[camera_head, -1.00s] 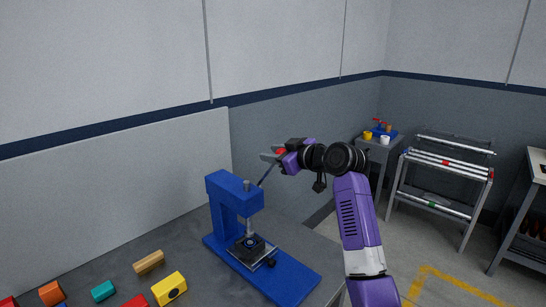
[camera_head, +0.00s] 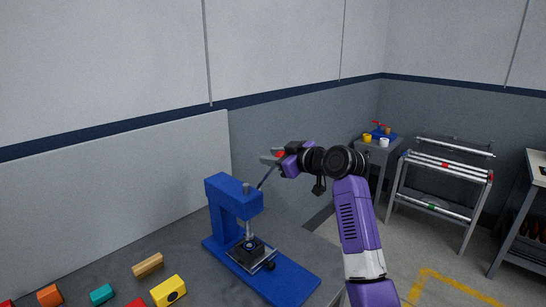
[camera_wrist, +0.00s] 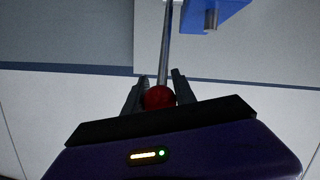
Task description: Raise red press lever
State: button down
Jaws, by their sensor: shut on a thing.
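The blue press (camera_head: 223,207) stands upright on the grey workbench. Its thin metal lever (camera_head: 266,177) slants up and to the right from the press head toward my gripper (camera_head: 274,157). The red lever knob (camera_wrist: 159,97) sits between my gripper's two fingers in the wrist view, and the fingers are shut on it. The lever rod (camera_wrist: 166,45) runs from the knob to the top of the wrist view, beside a corner of the blue press head (camera_wrist: 215,12). In the head view the knob is a small red spot, mostly hidden by the fingers.
Several coloured blocks, among them a yellow one (camera_head: 168,291) and a wooden one (camera_head: 148,265), lie on the workbench (camera_head: 195,250) left of the press. A grey backboard (camera_head: 120,190) stands behind. A metal rack (camera_head: 444,180) and a small side table (camera_head: 378,147) stand at the right.

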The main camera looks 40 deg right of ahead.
jog(key=shift+w+a+f, duration=0.1)
jog(key=shift+a+f, duration=0.05)
jog(key=shift+f, duration=0.45)
jog(key=c, duration=1)
grip_release()
jog(key=shift+w, duration=0.1)
jog(key=shift+c, duration=0.2)
jog(key=shift+r, duration=0.25)
jog(key=shift+s+r, duration=0.1)
jog(key=shift+s, duration=0.15)
jog(key=b+v, duration=0.1)
jog(key=v, duration=0.6)
jog(key=shift+s+b, duration=0.2)
jog(key=shift+b, duration=0.2)
